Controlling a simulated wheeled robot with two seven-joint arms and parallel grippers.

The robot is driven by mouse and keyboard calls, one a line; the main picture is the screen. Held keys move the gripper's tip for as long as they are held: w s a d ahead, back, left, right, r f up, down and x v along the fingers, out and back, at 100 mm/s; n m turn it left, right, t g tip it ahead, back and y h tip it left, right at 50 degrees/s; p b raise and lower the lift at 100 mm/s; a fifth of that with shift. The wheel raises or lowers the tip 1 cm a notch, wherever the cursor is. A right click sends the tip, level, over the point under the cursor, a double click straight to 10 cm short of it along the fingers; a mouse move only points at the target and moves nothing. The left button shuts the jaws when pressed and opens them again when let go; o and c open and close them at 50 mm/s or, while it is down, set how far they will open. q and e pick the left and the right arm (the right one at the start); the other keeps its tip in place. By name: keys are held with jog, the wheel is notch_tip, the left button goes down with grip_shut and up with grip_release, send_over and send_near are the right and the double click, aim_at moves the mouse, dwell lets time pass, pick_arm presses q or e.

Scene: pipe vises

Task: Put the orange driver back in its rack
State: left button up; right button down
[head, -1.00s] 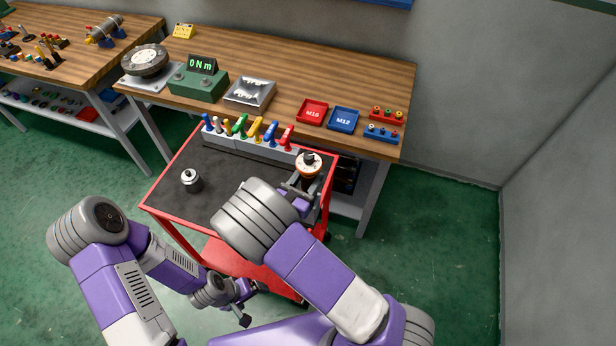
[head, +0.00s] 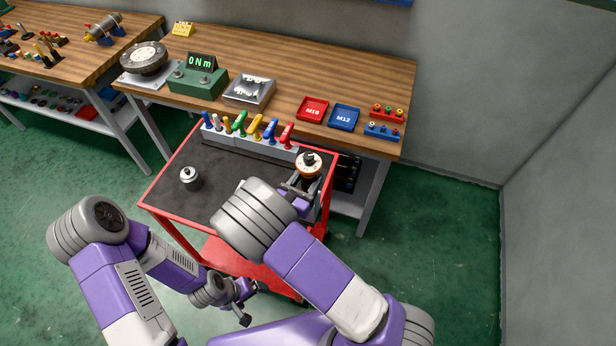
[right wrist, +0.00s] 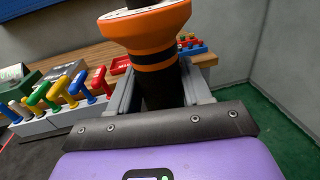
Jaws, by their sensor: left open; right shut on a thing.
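The orange driver (head: 308,168), a thick dark-bodied tool with an orange collar and a pale dial top, is upright in my right gripper (head: 303,187), over the right side of the red cart. In the right wrist view the driver (right wrist: 150,50) stands between the two fingers of the right gripper (right wrist: 160,95), which are shut on its dark body. Its lower end is hidden. A grey rack (head: 262,152) with several coloured handles stands along the cart's back edge, left of the driver; it also shows in the right wrist view (right wrist: 40,127). My left gripper (head: 243,305) is open and empty, low in front of the cart.
A small grey and white knobbed object (head: 189,177) stands on the cart's dark top (head: 217,193). The wooden bench (head: 300,75) behind carries a torque display (head: 200,80), a metal tray (head: 248,93), a red tray (head: 313,109) and a blue tray (head: 344,117). The cart's middle is clear.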

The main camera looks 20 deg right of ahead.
aim_at(305, 189)
jog(key=shift+f+b, duration=1)
jog(key=shift+f, duration=0.35)
dwell(1.5)
jog(key=shift+c, duration=2.3)
grip_release()
jog(key=shift+o, duration=0.2)
jog(key=shift+f, duration=0.15)
jog(key=shift+s+a, duration=0.1)
jog(key=shift+s, duration=0.05)
jog(key=v, duration=0.7)
jog(key=shift+s+a, duration=0.1)
